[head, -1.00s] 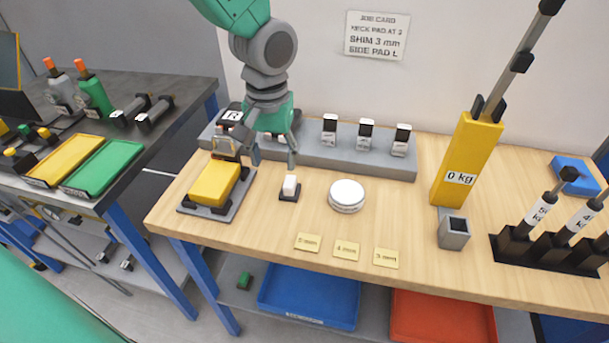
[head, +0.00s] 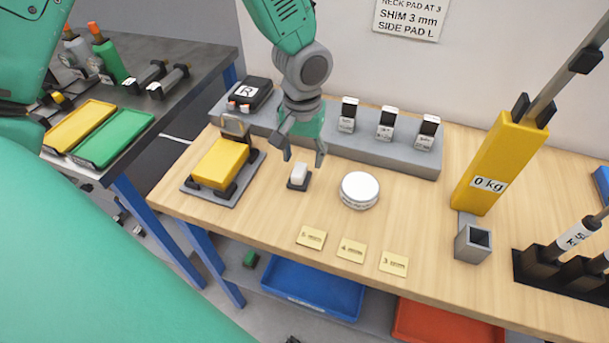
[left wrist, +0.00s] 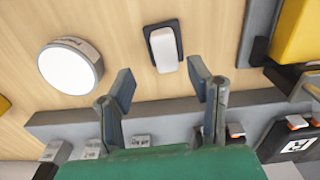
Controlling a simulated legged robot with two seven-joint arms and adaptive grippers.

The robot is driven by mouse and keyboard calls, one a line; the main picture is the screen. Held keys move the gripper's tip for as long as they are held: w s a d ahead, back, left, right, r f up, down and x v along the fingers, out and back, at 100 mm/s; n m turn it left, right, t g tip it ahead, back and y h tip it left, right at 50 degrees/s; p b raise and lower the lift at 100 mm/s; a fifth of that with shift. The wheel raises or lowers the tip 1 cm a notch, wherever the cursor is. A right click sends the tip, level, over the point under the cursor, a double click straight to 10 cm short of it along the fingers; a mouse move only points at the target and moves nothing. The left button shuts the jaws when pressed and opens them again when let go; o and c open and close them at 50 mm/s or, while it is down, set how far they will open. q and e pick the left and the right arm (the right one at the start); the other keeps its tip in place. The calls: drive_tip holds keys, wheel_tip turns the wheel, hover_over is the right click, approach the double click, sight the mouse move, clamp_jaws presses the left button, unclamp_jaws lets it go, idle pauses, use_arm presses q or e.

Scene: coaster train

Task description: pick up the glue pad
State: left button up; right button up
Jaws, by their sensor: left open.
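A small white block on a dark base (head: 298,175), which looks like the glue pad, sits on the wooden table just right of the yellow block. My left gripper (head: 304,158) is open and empty, with its fingers pointing down above and slightly behind the white block. In the left wrist view the white block (left wrist: 164,49) lies beyond the two spread fingertips (left wrist: 161,82), roughly in line with the gap between them. Nothing is between the fingers.
A round white tin (head: 360,190) stands close right of the block. A yellow block in a grey fixture (head: 220,163) is on the left. A grey rack (head: 380,154) runs behind. Yellow cards (head: 352,250) lie in front. A yellow 0 kg post (head: 484,170) stands right.

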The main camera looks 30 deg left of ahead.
sight(296, 167)
use_arm(q)
drive_tip(key=f, duration=0.1)
drive_tip(key=a+f, duration=0.1)
drive_tip(key=f, duration=0.2)
drive_tip(key=shift+s+a+f, duration=0.2)
drive_tip(key=shift+s+f, duration=0.2)
drive_tip(key=shift+f, duration=0.25)
drive_tip(key=shift+d+r, duration=0.1)
drive_tip(key=shift+d, duration=0.6)
drive_tip(key=shift+c, duration=0.9)
clamp_jaws()
drive_tip(key=shift+a, duration=0.35)
wheel_tip(296, 167, up, 10)
drive_tip(key=shift+w+d, duration=0.1)
